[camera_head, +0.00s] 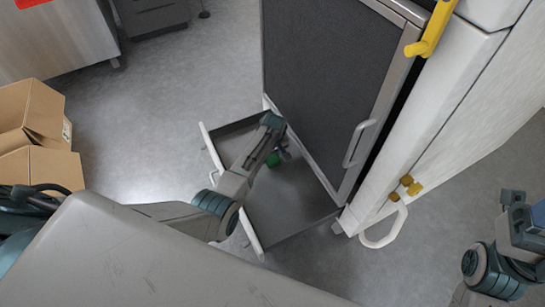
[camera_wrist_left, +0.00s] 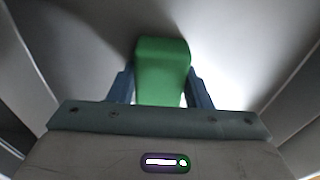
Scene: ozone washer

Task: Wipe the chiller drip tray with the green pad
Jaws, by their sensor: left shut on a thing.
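The chiller drip tray (camera_head: 289,205) is a shallow grey metal drawer, pulled out at the foot of the dark-fronted chiller (camera_head: 325,70). My left gripper (camera_head: 279,155) is inside the tray's outline, low over its far half. In the left wrist view the pad (camera_wrist_left: 162,70) sits between the two blue fingers, against a grey metal surface. I cannot tell whether the pad touches the tray floor. My right gripper (camera_head: 519,215) is at the right edge, partly cut off.
A white cabinet with a yellow handle (camera_head: 430,30) and a white lower handle (camera_head: 385,228) stands right of the chiller. Open cardboard boxes (camera_head: 40,135) are at the left. Grey floor (camera_head: 150,110) lies clear between the boxes and the tray.

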